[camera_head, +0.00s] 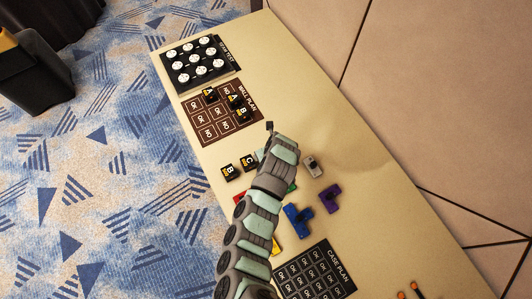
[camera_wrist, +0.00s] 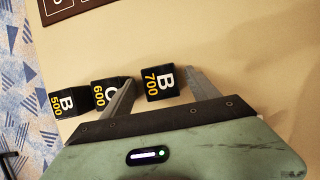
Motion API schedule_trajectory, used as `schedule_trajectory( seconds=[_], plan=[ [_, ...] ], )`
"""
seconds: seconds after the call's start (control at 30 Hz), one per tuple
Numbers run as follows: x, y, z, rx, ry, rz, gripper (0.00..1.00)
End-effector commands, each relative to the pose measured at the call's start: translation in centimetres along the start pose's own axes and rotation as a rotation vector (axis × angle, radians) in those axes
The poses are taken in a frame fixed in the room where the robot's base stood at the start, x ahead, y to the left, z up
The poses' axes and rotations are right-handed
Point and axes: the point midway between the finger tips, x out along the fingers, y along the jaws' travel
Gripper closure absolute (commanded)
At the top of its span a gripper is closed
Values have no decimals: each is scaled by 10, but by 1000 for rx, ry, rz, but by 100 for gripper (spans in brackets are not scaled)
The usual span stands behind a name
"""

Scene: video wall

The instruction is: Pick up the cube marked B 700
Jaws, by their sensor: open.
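The black cube marked B 700 (camera_wrist: 160,84) stands on the table in the wrist view, with a white B and yellow 700. My gripper (camera_wrist: 161,76) is open, with one finger on each side of this cube. A gap shows between the cube and the right finger. The left finger passes between it and the cube marked C 600 (camera_wrist: 104,96), overlapping that cube's right edge in the picture; I cannot tell whether they touch. In the head view my arm hides the B 700 cube and most of the gripper.
The cube marked B 500 (camera_wrist: 68,103) stands left of C 600. In the head view, the wall plan board (camera_head: 205,130) holds several cubes, with a tray of white pieces (camera_head: 202,60) beyond. Blue (camera_head: 298,220) and purple (camera_head: 330,198) blocks and the case plan board (camera_head: 316,271) lie right of my arm.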

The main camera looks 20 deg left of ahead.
Motion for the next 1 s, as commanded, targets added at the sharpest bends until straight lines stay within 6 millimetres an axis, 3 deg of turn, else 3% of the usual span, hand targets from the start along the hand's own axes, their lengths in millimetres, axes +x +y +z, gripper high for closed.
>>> schedule_trajectory(
  seconds=[0.13, 0.37, 1.0],
  plan=[
    [10, 0, -1, 0, 3, 2, 31],
    [11, 0, 0, 2, 0, 0, 31],
    [11, 0, 0, 1, 0, 0, 83]
  ],
)
